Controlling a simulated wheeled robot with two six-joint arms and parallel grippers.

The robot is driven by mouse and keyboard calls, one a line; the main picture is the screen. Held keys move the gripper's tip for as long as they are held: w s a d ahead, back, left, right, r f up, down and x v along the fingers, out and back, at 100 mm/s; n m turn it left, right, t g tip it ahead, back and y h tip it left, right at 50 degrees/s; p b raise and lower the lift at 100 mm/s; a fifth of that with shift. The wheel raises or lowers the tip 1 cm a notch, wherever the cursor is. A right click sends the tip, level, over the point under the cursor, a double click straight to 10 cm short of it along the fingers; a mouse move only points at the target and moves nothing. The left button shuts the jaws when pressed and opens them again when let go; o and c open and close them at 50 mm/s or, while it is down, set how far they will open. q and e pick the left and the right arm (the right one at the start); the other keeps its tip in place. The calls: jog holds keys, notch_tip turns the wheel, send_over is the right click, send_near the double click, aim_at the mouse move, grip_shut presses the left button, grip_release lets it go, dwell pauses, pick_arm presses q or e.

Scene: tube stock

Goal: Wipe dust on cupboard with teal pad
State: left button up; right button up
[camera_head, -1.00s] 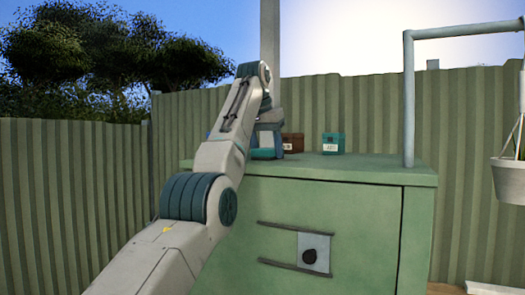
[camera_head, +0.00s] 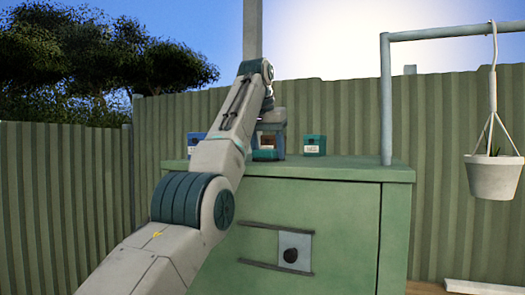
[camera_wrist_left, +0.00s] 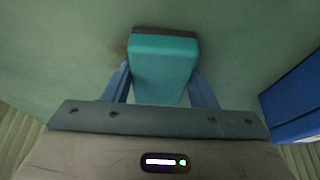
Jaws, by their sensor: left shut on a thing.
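My left gripper (camera_head: 267,150) is at the cupboard's top, seen past my arm in the head view. In the left wrist view the gripper (camera_wrist_left: 163,92) is shut on a teal pad (camera_wrist_left: 163,65), a block with a dark brown strip along its far edge. The green cupboard (camera_head: 330,170) stands ahead, and its top fills much of the wrist view. A faint dark smudge (camera_wrist_left: 118,50) shows on the top just left of the pad; it may be dust. I cannot tell whether the pad touches the top. My right gripper is not in view.
A blue box (camera_head: 196,140) is left of the gripper on the top, and a teal labelled box (camera_head: 315,145) is right of it. A brown box is mostly hidden behind the gripper. A grey-blue post (camera_head: 386,105) rises at the right; a plant pot (camera_head: 494,180) hangs beyond.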

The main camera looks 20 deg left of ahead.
pick_arm(q)
jog(key=shift+d, duration=1.3)
jog(key=shift+s+d+f+b, duration=0.1)
jog(key=shift+d+b, duration=0.1)
jog(key=shift+d, duration=0.45)
jog(key=shift+s+d+f+b, duration=0.1)
jog(key=shift+d+b, duration=0.1)
jog(key=shift+d, duration=0.4)
jog(key=shift+s+f+b, duration=0.15)
jog(key=shift+s+b, duration=0.15)
jog(key=shift+b, duration=0.6)
jog(key=shift+s, duration=0.3)
jog(key=shift+s+a+r, duration=0.1)
jog(key=shift+a+r, duration=0.2)
jog(key=shift+r, duration=0.05)
jog(key=shift+w+a, duration=0.2)
jog(key=shift+a, duration=2.65)
jog(key=shift+a+p, duration=0.5)
jog(key=shift+a, duration=0.6)
jog(key=shift+a+f+p, duration=0.1)
jog(key=shift+a+p, duration=0.3)
jog(key=shift+a, duration=1.65)
